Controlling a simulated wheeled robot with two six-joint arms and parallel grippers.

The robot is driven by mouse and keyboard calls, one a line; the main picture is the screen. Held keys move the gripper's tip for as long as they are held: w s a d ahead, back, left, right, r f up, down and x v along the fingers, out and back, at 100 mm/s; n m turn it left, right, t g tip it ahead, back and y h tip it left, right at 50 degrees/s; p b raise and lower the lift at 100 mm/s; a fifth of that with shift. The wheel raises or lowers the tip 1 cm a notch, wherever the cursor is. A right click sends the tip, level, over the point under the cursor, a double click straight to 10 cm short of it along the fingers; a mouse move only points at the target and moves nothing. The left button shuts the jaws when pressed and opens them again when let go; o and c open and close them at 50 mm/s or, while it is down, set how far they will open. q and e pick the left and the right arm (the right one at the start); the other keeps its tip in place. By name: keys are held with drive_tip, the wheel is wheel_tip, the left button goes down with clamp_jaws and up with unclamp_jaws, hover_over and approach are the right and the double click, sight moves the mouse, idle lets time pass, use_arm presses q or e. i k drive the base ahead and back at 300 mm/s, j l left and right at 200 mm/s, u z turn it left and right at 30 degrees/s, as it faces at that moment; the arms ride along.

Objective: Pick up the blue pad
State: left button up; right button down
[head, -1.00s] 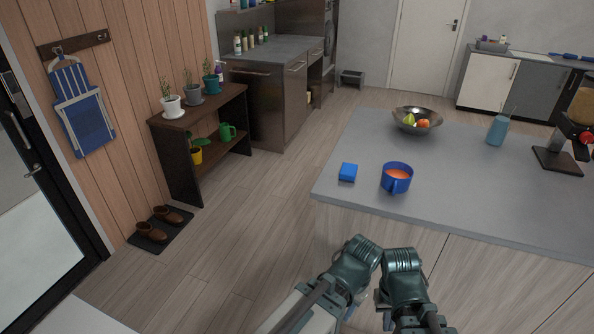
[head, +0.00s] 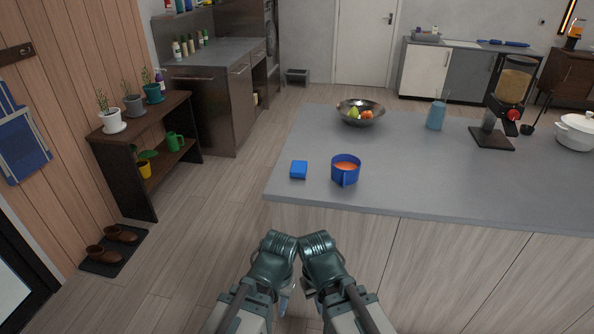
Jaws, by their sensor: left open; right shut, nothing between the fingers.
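The blue pad (head: 298,170) is a small block lying flat on the grey countertop (head: 430,185), near its left front corner. A blue mug (head: 345,172) with orange-red contents stands just right of the pad, apart from it. My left gripper (head: 284,298) is open and my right gripper (head: 309,294) is shut and empty. Both are low in front of the counter, below the pad and well away from it, partly hidden by my own wrists.
A metal fruit bowl (head: 360,114), a blue tumbler (head: 436,115), a dispenser (head: 505,100) and a white pot (head: 576,131) stand farther back or right. A plant shelf (head: 135,165) and shoes on a mat (head: 118,258) are at left. The floor between (head: 200,220) is clear.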

sight(298, 170)
drive_tip(key=u, duration=3.6)
drive_tip(key=z, duration=3.6)
drive_tip(key=i+j, duration=0.15)
drive_tip(key=i, duration=0.25)
drive_tip(key=u, duration=0.05)
